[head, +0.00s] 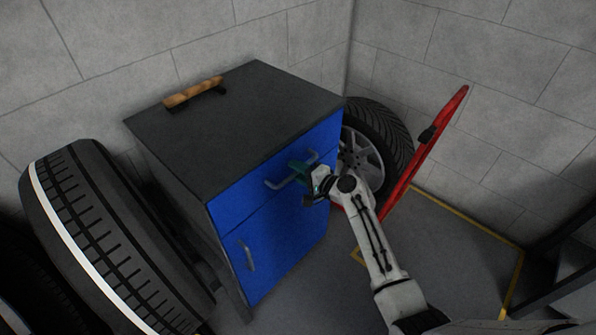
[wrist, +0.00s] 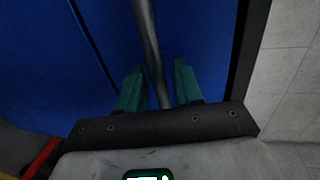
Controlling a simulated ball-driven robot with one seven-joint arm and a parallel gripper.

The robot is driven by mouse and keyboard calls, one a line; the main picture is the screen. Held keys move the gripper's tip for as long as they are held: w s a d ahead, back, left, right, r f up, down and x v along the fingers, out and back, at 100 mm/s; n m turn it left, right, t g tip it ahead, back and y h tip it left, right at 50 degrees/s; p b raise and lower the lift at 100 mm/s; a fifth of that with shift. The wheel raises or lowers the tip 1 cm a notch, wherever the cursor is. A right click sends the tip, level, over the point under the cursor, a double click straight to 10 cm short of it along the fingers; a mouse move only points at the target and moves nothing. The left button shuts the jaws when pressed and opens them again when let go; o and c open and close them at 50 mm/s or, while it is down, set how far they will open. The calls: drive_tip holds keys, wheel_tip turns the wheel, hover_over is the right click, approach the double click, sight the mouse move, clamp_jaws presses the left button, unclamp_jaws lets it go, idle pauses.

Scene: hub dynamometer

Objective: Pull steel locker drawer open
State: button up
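The steel locker (head: 175,150) is a dark grey cabinet with a blue front. Its upper drawer (head: 235,203) appears flush with the door below. A grey bar handle (head: 275,185) runs across the drawer front and also shows in the wrist view (wrist: 147,30). My gripper (head: 300,170) is at the right part of this handle. In the wrist view its green fingers (wrist: 160,68) are apart, one on each side of the bar, with gaps visible. My gripper hides part of the handle in the head view.
A lower door (head: 285,240) has its own handle (head: 249,257). A wooden-handled brush-like object (head: 195,92) lies on top. Tyres stand left (head: 100,230) and behind right (head: 385,135). A red hand-truck-like frame (head: 425,150) stands right of the locker. Floor (head: 450,250) is clear in front.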

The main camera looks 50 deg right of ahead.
drive_tip(key=shift+w, duration=0.1)
drive_tip(key=shift+c, duration=0.5)
clamp_jaws()
